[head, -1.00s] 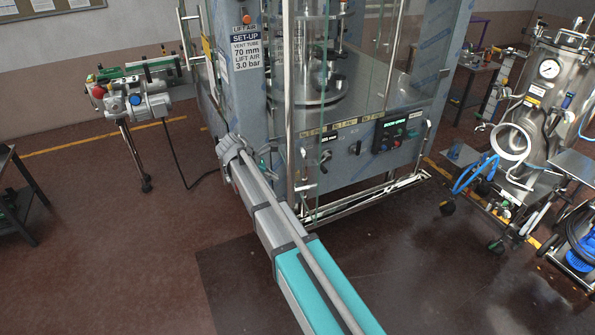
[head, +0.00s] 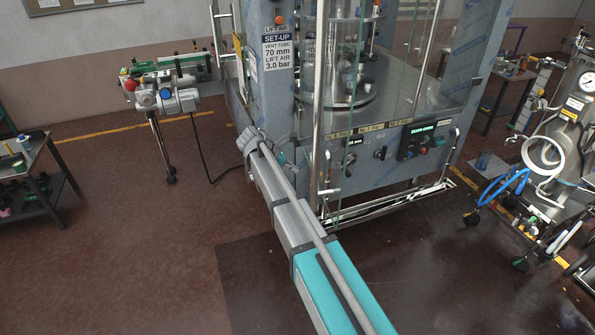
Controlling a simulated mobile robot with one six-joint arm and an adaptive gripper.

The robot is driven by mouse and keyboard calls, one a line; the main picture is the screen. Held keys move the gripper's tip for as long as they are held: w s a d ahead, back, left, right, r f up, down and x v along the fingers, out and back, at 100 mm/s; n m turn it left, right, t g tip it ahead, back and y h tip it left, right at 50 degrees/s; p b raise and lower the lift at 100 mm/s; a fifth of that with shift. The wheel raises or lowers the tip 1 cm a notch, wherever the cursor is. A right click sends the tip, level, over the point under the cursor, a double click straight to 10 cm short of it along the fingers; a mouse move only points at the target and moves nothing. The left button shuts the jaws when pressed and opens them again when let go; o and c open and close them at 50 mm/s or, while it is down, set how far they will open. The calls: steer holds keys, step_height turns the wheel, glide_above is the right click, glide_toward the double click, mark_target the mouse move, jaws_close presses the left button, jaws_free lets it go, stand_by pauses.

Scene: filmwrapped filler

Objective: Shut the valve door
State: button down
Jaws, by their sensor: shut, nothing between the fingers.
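The filling machine (head: 365,178) stands at centre, with grey metal posts and clear glass panels. At its front, a glass door panel (head: 343,100) with a tall metal bar (head: 319,100) along its edge appears to stand out from the frame, swung open. Another glass panel with a slanted bar (head: 428,60) is at the right; I cannot tell whether it is open. A small display (head: 422,129) on the front panel glows green, its text too small to read surely.
A motor unit on a stand (head: 160,95) and a dark bench (head: 40,185) are at left. A wheeled steel vessel (head: 575,115) with blue hoses stands right.

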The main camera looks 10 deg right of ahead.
mark_target(328, 182)
steer(key=b+x, duration=0.2)
steer(key=x, duration=0.1)
steer(key=d+r+b+x, duration=0.1)
steer(key=b+x, duration=0.1)
steer(key=x, duration=0.2)
steer(key=b+x, duration=0.2)
steer(key=x, duration=0.2)
steer(key=shift+d+r, duration=0.15)
steer(key=shift+w+d, duration=0.15)
steer(key=shift+d, duration=0.45)
steer(key=shift+d, duration=0.1)
